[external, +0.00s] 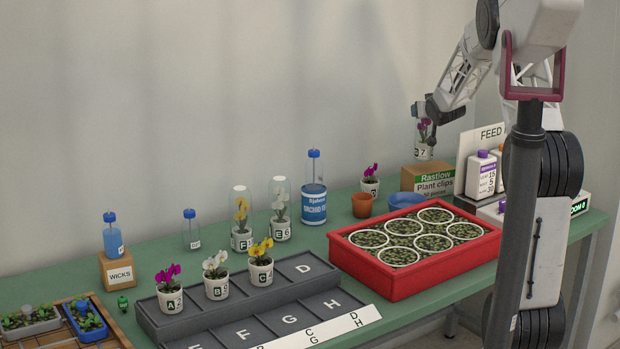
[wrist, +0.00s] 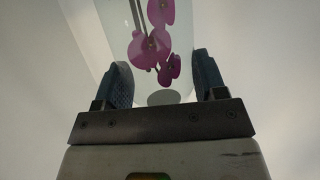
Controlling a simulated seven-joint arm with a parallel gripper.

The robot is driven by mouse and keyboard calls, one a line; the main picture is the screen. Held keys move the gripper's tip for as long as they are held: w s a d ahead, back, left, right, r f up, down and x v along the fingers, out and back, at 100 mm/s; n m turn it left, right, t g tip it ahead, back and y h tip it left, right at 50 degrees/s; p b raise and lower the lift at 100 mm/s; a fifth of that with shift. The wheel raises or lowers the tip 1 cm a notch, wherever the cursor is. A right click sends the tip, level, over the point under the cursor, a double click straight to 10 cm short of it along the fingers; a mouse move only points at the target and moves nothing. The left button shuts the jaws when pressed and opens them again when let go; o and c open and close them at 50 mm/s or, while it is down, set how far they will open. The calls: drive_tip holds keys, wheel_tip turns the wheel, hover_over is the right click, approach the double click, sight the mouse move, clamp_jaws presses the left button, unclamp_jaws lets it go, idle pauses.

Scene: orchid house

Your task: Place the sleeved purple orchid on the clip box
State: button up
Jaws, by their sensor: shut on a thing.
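The sleeved purple orchid (external: 424,151) is in a white pot marked 7, upright, with a clear sleeve around its blooms. My gripper (external: 422,112) is shut on the sleeve's upper part. In the wrist view the purple blooms (wrist: 152,45) show through the sleeve between the two fingers of my gripper (wrist: 163,78). The clip box (external: 428,181) is a brown carton with a green label reading "Rastlow Plant clips". The pot is over the box's top, close to it; I cannot tell whether they touch.
A feed sign (external: 484,140) and white bottles (external: 482,174) stand right of the box. A terracotta pot (external: 362,206), a blue bowl (external: 406,200) and a red crate (external: 415,272) are in front. An unsleeved purple orchid (external: 370,185) stands left.

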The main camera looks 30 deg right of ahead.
sight(425, 120)
drive_tip(key=shift+f, duration=1.85)
drive_tip(key=o, duration=1.3)
drive_tip(key=shift+c, duration=0.2)
drive_tip(key=shift+r, duration=0.2)
drive_tip(key=v, duration=1.2)
